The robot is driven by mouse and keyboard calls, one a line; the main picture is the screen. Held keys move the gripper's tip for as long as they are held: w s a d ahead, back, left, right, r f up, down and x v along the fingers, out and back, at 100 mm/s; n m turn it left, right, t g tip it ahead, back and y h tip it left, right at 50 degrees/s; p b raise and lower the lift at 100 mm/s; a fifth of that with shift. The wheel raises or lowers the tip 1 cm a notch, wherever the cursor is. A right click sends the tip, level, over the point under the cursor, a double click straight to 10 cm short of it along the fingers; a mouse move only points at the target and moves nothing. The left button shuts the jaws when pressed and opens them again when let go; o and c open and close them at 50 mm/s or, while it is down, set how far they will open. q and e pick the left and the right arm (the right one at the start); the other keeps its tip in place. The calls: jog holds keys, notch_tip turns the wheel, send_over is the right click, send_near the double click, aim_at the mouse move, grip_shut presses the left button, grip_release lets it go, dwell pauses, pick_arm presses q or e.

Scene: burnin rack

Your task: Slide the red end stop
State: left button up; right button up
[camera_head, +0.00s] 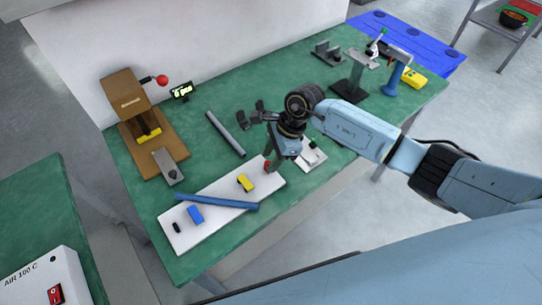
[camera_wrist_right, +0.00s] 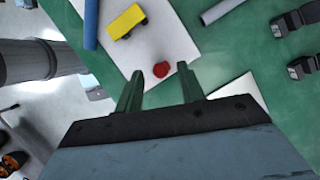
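The red end stop (camera_head: 267,168) is a small red knob at the right end of a long white board (camera_head: 222,194) on the green bench. In the right wrist view the end stop (camera_wrist_right: 160,69) lies near the fingertips, between their two lines and apart from them as seen there. My right gripper (camera_head: 272,160) points down over that end of the board; its fingers (camera_wrist_right: 163,77) are open with a gap between them. In the head view the gripper hides part of the board's end. My left gripper is not in view.
On the board are a yellow block (camera_head: 245,182), a blue block (camera_head: 195,214) and a blue bar (camera_head: 217,202) lying across. A grey rod (camera_head: 225,134) lies behind. A wooden fixture (camera_head: 150,135) stands at left. Stands and a blue mat (camera_head: 410,42) are at back right.

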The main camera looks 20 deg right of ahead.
jog(key=shift+a+f, duration=0.15)
jog(key=shift+f, duration=0.05)
grip_shut()
jog(key=a, duration=0.2)
jog(key=s+a, duration=0.1)
jog(key=shift+s+a, duration=0.15)
jog(key=shift+a, duration=0.25)
grip_release()
jog(key=shift+d, duration=0.1)
jog(key=v, duration=1.3)
jog(key=shift+r, duration=0.15)
